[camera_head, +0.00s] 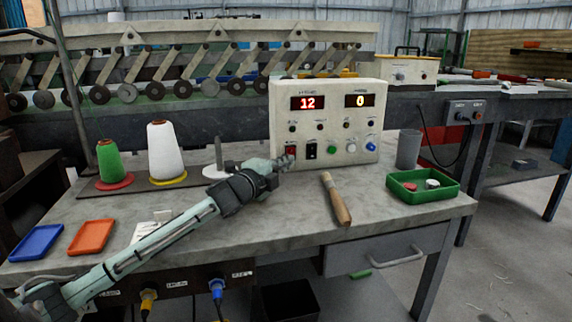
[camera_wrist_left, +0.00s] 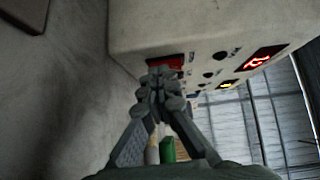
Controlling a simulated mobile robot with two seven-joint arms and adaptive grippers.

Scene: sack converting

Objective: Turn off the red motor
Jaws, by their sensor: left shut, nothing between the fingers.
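The cream control box (camera_head: 330,122) stands on the workbench, with a red display reading 12 and a yellow display reading 0. A red rocker switch (camera_head: 291,149) is at its lower left, beside a black switch (camera_head: 311,151). My left gripper (camera_head: 288,160) is shut and empty, its fingertips at the red switch and partly covering it. In the left wrist view the shut fingertips (camera_wrist_left: 163,76) overlap the lower edge of the red switch (camera_wrist_left: 165,61); I cannot tell whether they touch. No part labelled as a motor is clear. My right gripper is not in view.
A wooden-handled brush (camera_head: 336,198) lies in front of the box. A green tray (camera_head: 424,186) and grey cylinder (camera_head: 408,149) are to the right. Thread cones (camera_head: 167,152), a blue tray (camera_head: 37,243) and an orange tray (camera_head: 91,237) are on the left.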

